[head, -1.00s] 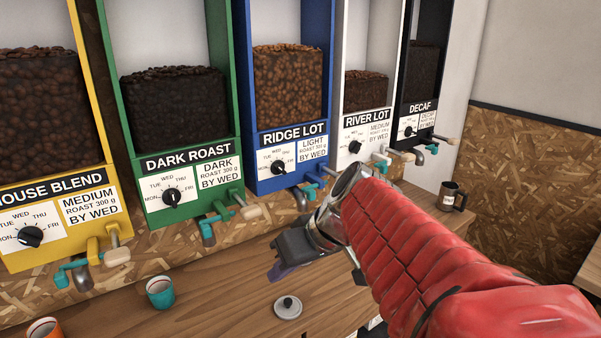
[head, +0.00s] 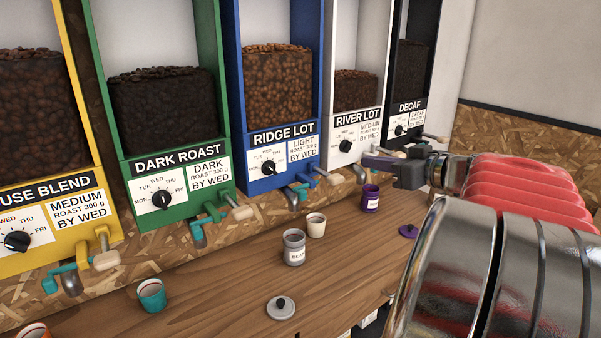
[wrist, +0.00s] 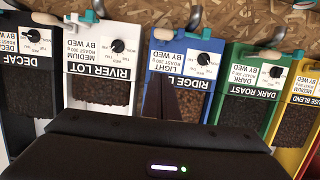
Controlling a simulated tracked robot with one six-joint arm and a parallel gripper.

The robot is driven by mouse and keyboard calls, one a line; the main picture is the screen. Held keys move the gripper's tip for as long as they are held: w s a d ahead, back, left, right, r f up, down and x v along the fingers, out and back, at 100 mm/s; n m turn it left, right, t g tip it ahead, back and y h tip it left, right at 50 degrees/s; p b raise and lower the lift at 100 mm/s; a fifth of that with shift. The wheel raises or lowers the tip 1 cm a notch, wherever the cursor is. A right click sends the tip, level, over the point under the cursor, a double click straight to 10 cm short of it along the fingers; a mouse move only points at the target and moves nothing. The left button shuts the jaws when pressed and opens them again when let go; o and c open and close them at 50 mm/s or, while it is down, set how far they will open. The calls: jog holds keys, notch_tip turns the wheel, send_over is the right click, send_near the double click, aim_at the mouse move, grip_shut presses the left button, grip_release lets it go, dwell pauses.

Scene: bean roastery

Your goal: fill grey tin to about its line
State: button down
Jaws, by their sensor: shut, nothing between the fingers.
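The grey tin (head: 294,247) stands upright and open on the wooden counter, in front of and below the Ridge Lot bin's spout (head: 293,199). Its label is partly readable; I cannot make out its line or how full it is. A grey lid with a knob (head: 281,307) lies nearer me on the counter. My gripper (head: 372,160) is shut and empty, up by the River Lot bin's front and right of the tin, not touching the tin. In the wrist view the bins appear upside down above my gripper's dark body; the tin is not visible there.
House Blend (head: 45,190), Dark Roast (head: 180,160), Ridge Lot (head: 285,135), River Lot (head: 358,123) and Decaf (head: 409,107) bins line the wall, with handles sticking out. A white cup (head: 316,226), purple tin (head: 370,200), purple lid (head: 408,231) and teal cup (head: 152,296) stand on the counter.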

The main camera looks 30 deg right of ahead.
dwell(0.3)
send_near(326, 174)
notch_tip(326, 174, up, 4)
jog(key=w, duration=0.3)
notch_tip(326, 174, down, 4)
jog(key=shift+w+d+r, duration=0.15)
jog(key=shift+w, duration=0.05)
jog(key=shift+d, duration=0.1)
